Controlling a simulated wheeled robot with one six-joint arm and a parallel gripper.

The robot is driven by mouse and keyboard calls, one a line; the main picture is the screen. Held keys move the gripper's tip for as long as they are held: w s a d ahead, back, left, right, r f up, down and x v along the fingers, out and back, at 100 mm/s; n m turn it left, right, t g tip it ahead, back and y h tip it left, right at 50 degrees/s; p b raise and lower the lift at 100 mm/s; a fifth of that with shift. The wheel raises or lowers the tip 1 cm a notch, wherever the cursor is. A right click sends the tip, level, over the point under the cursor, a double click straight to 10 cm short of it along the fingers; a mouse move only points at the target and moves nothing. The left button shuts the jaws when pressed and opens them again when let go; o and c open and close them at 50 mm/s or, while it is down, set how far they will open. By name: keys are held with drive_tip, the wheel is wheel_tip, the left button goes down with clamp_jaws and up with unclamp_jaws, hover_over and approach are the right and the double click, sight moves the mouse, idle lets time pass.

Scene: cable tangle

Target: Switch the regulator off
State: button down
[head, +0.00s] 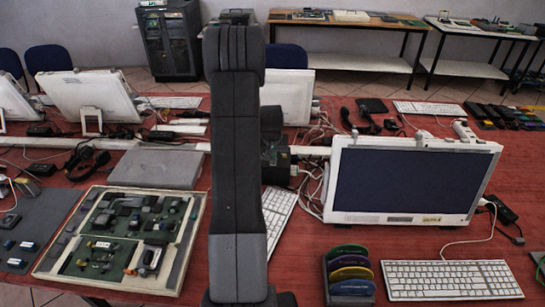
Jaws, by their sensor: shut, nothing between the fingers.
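I cannot make out for sure which thing is the regulator, and no switch on one shows clearly. A dark boxy unit (276,165) stands mid-table, partly hidden behind my dark arm, with white cables beside it; I cannot tell whether it is the regulator. My arm rises through the middle of the picture and blocks part of the table. My gripper does not show.
A monitor (410,182) and a white keyboard (452,280) are at the right. A rack of coloured discs (348,276) stands beside the keyboard. A framed parts board (70,262) lies at the left. Loose cables (312,160) run mid-table. Red cloth (420,242) is bare before the monitor.

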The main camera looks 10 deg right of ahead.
drive_tip(key=shift+w, duration=0.15)
drive_tip(key=shift+w+d+r, duration=0.1)
drive_tip(key=shift+w+d, duration=0.15)
drive_tip(key=shift+w, duration=0.35)
drive_tip(key=v, duration=0.1)
drive_tip(key=p+v, duration=0.1)
drive_tip(key=v, duration=0.3)
drive_tip(key=shift+w+p, duration=0.4)
drive_tip(key=shift+s+r+b, duration=0.25)
drive_tip(key=shift+s+b, duration=0.05)
drive_tip(key=shift+b, duration=0.3)
drive_tip(key=s+b+v, duration=0.1)
drive_tip(key=s+v, duration=0.1)
drive_tip(key=v, duration=0.6)
drive_tip(key=shift+a+b, duration=0.3)
drive_tip(key=shift+f, duration=0.2)
